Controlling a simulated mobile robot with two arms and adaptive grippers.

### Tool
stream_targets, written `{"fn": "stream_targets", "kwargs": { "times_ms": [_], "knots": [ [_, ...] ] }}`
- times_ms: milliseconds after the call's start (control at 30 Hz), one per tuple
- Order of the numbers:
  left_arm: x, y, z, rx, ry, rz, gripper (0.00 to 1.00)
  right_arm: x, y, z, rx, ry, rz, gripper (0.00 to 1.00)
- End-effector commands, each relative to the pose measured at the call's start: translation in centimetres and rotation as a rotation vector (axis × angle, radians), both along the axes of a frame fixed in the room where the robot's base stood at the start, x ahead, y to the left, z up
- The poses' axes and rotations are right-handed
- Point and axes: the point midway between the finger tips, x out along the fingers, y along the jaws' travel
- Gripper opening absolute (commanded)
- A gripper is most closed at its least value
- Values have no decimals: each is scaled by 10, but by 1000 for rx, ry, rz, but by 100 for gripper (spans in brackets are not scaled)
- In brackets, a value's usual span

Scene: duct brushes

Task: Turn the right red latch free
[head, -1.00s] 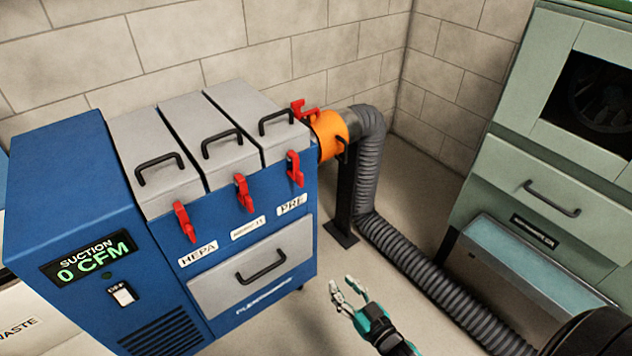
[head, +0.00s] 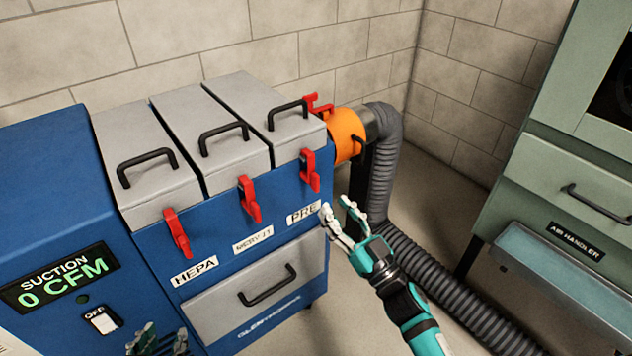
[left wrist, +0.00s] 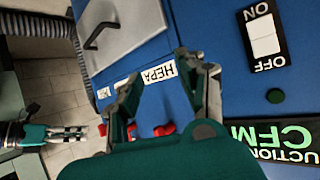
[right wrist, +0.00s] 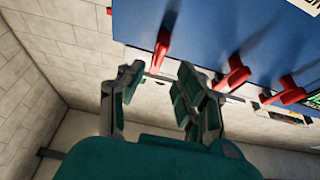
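The right red latch (head: 310,170) hangs on the front of the blue filter box, above the PRE label; it also shows in the right wrist view (right wrist: 161,48). The other front latches, middle (head: 249,200) and left (head: 177,234), look similar. My right gripper (head: 342,222) is open and empty, below and to the right of the right latch in the head view. In the right wrist view that latch appears beyond the gap between the fingertips (right wrist: 157,84), apart from them. My left gripper (head: 157,342) is open and empty before the box's lower front; it also shows in its wrist view (left wrist: 158,72).
An orange collar (head: 345,134) with another red latch (head: 318,104) joins the box to a grey hose (head: 384,170) running along the floor. A green air handler (head: 545,170) stands at right. A drawer handle (head: 268,286) juts out below the labels.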

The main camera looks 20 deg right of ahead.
Motion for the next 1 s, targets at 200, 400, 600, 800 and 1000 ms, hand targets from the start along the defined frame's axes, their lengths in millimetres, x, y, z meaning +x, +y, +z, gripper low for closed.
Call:
{"fn": "stream_targets", "kwargs": {
  "times_ms": [200,400,600,800,1000],
  "knots": [
    [9,-4,11,-19,-80,-5,40,40,15,18,0,-3,1,35],
    [15,-7,20,-32,-132,-9,40,63,23,27,0,0,0,35],
    [16,-8,24,-36,-153,-10,40,71,26,30,1,1,-1,35],
    [16,-8,24,-36,-153,-10,40,71,26,31,1,1,-1,35],
    [16,-8,24,-36,-153,-10,40,70,26,30,1,1,-1,11]
  ]
}}
